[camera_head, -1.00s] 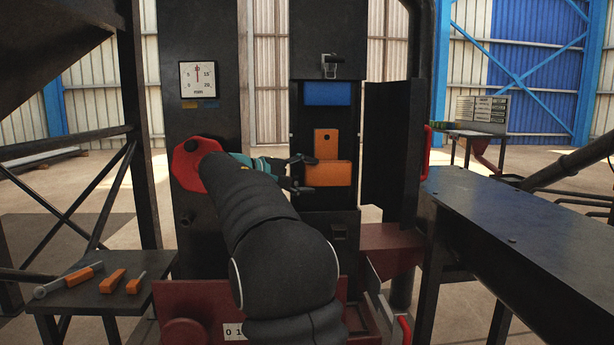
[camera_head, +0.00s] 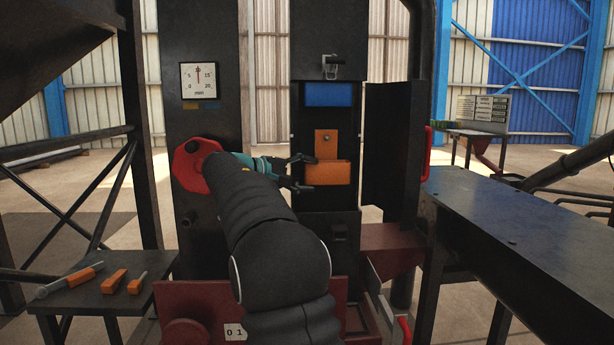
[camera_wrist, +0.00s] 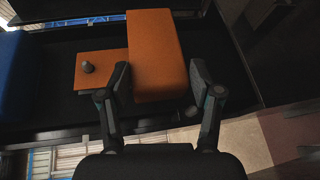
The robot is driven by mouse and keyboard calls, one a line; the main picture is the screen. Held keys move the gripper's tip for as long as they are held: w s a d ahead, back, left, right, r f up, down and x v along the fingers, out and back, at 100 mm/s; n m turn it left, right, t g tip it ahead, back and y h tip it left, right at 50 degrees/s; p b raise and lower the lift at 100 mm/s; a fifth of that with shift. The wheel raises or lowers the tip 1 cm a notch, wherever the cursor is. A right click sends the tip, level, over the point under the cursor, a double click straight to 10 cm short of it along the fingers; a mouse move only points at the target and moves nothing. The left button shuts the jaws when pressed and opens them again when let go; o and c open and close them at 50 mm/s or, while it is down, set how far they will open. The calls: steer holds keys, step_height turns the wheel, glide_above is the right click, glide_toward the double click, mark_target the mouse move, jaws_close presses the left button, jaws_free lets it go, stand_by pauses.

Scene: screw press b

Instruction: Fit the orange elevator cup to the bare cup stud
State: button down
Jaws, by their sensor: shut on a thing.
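The orange elevator cup (camera_head: 328,172) is upright in the dark open housing, below a blue cup (camera_head: 327,95). Its flat orange back plate rises above the pocket. A dark round spot shows near the plate's top; in the wrist view it is a grey stud (camera_wrist: 87,67) standing out from the orange plate. I cannot tell how fully the plate is seated on it. My gripper (camera_head: 306,174) reaches in from the left. In the wrist view my gripper (camera_wrist: 162,97) has its fingers on both sides of the orange cup (camera_wrist: 157,60), shut on it.
A dark door (camera_head: 390,145) with a red handle stands open right of the housing. A gauge (camera_head: 198,80) hangs on the left column. A side table (camera_head: 85,293) holds orange-handled tools at lower left. A long dark casing (camera_head: 510,230) fills the right side.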

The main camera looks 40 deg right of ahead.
steer(key=shift+w+d, duration=0.15)
steer(key=shift+w, duration=0.1)
steer(key=shift+s+a+b, duration=0.4)
steer(key=shift+s+b, duration=0.15)
steer(key=shift+s, duration=0.1)
steer(key=shift+s+a+b, duration=0.4)
steer(key=shift+s+b, duration=0.15)
steer(key=shift+s, duration=0.1)
stand_by(0.6)
steer(key=shift+w+d+p, duration=0.4)
steer(key=shift+w+p, duration=0.1)
steer(key=shift+w, duration=0.15)
steer(key=shift+w+d+p, duration=0.35)
steer(key=shift+w+p, duration=0.15)
steer(key=shift+w, duration=0.15)
stand_by(1.5)
steer(key=shift+c, duration=0.7)
jaws_free()
